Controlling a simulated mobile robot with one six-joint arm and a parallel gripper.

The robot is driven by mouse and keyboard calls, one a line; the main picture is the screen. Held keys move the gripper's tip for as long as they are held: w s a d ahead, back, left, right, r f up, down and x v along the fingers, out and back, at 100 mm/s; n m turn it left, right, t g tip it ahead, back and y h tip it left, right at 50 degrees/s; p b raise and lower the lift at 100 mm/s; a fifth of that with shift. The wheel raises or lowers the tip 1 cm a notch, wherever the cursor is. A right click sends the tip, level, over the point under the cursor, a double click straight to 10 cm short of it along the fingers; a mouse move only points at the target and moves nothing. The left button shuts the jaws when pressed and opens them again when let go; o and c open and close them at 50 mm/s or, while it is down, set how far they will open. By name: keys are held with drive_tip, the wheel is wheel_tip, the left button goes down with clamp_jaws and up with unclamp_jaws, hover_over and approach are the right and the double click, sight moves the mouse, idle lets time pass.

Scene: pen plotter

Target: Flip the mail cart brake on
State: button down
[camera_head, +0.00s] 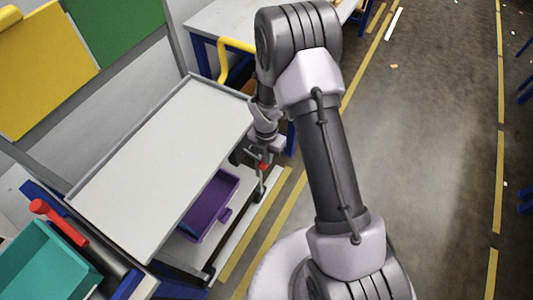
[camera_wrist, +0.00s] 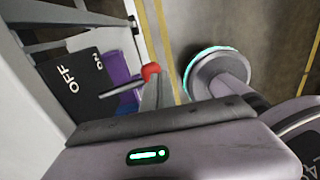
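The mail cart (camera_head: 160,150) has a pale top shelf and stands left of my arm. Its brake lever ends in a red knob (camera_wrist: 150,71), and the knob also shows in the head view (camera_head: 263,166). A black plate (camera_wrist: 88,95) marked OFF and ON sits beside the lever, on the cart's near side. My gripper (camera_wrist: 158,80) points down by the cart's edge, and it shows small in the head view (camera_head: 256,156). Its fingers look shut together, with nothing between them. The tips are right at the knob; whether they touch it is unclear. The lever's exact setting is unclear.
A purple bin (camera_head: 208,205) sits on the cart's lower shelf. A teal bin (camera_head: 45,265) and a red handle (camera_head: 58,222) are at the lower left. A table with blue legs (camera_head: 220,20) stands behind.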

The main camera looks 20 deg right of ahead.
drive_tip(key=shift+f, duration=0.7)
drive_tip(key=shift+s+f, duration=0.4)
drive_tip(key=shift+r, duration=0.1)
